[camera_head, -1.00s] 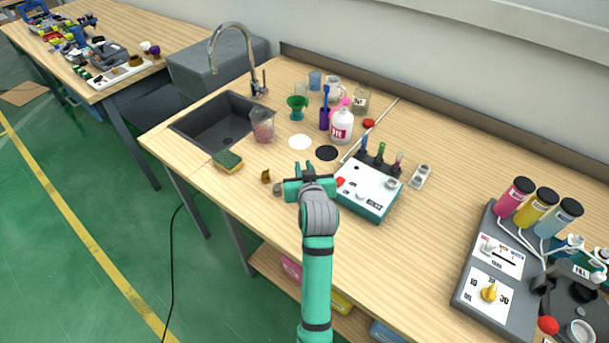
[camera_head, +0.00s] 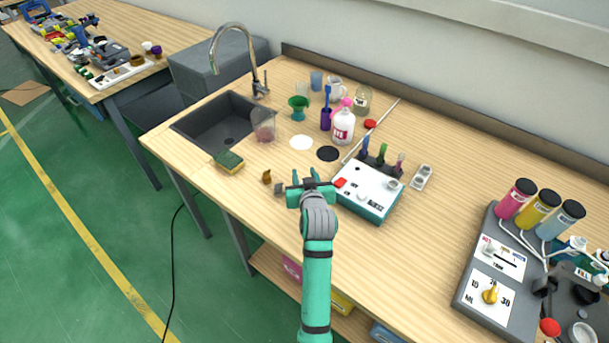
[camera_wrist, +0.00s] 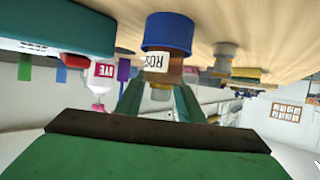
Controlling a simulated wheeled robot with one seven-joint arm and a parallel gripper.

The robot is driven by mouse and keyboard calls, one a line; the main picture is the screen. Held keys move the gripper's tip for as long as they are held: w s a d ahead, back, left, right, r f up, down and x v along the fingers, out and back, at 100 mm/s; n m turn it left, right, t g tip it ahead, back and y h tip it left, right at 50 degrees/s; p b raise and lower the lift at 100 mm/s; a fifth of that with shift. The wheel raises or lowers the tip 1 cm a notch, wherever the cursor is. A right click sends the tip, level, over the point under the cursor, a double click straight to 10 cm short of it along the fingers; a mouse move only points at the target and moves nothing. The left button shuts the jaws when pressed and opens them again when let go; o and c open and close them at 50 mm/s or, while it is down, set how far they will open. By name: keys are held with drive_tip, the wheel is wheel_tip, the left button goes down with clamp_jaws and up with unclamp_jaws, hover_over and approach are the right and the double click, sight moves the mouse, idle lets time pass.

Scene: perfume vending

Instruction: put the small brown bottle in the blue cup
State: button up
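In the wrist view, which is upside down, a small brown bottle (camera_wrist: 166,68) with a white label shows beyond my fingertips. Its lower end meets a wider blue cup (camera_wrist: 168,32) by the tabletop. The bottle appears to be in the cup; how deep I cannot tell. My gripper (camera_wrist: 159,88) has one teal finger on each side of the bottle's upper end. Whether the fingers press on it is not clear. In the head view my gripper (camera_head: 310,180) is low over the table, left of the white and teal box, and hides the bottle and cup.
The white and teal box (camera_head: 368,190) stands close at right. A small golden-brown item (camera_head: 267,177) and a grey one (camera_head: 279,188) stand close at left. A sponge (camera_head: 229,162) lies by the sink (camera_head: 222,122). A white bottle (camera_head: 343,126) stands farther back.

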drive_tip(key=shift+s, duration=0.1)
drive_tip(key=v, duration=1.2)
